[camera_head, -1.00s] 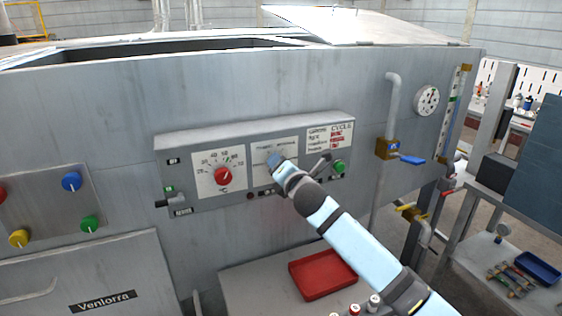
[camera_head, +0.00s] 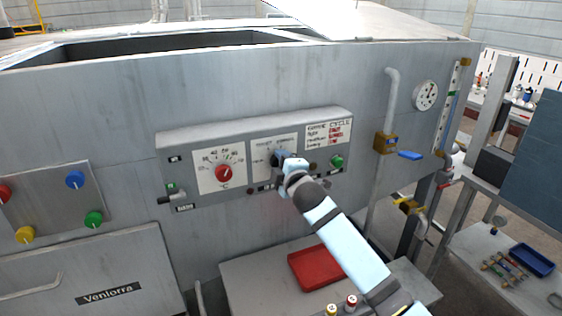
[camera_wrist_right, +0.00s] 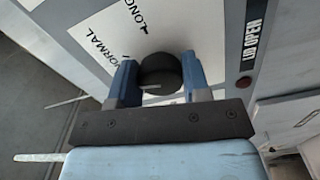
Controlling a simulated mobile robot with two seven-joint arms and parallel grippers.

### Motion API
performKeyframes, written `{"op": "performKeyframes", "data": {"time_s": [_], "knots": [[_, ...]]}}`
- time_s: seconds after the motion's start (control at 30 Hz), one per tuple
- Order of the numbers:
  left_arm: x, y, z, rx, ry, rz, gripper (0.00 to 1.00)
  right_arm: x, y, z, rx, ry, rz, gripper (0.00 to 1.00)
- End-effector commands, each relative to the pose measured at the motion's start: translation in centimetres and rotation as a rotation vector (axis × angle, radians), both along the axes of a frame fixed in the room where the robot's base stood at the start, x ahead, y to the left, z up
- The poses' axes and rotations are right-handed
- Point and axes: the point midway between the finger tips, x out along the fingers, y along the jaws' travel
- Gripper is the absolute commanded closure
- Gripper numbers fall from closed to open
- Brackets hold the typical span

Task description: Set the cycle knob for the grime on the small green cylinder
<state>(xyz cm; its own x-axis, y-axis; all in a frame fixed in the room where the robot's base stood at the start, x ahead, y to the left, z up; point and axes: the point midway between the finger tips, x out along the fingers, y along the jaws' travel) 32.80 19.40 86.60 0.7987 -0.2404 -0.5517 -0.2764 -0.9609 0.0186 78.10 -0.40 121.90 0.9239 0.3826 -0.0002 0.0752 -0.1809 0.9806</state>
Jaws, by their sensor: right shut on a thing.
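The black cycle knob (camera_wrist_right: 160,74) sits on a white dial plate; in the right wrist view its white pointer mark lies roughly level, toward the left. The words NORMAL and LONG show beside it. My right gripper (camera_wrist_right: 160,84) has its two blue fingers on either side of the knob and is shut on it. I cannot pick out the small green cylinder. My left gripper is out of view.
A red temperature knob (camera_head: 223,173) is left of the cycle dial, and a green button (camera_head: 337,161) is right of it. A red tray (camera_head: 315,268) stands on the shelf below.

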Motion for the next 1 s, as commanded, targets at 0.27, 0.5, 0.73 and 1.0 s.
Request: {"op": "performKeyframes", "data": {"time_s": [0.27,0.5,0.73,1.0], "knots": [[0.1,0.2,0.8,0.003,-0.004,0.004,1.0,-0.1,0.1,-0.1,0.244,0.102,0.0,0.8],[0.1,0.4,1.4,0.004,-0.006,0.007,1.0,-0.1,0.1,-0.2,0.453,0.189,0.0,0.8],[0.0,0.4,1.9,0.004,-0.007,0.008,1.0,-0.1,0.2,-0.3,0.654,0.273,-0.001,0.8],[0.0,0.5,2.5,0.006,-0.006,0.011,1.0,-0.1,0.3,-0.3,0.89,0.37,-0.001,0.8]]}}
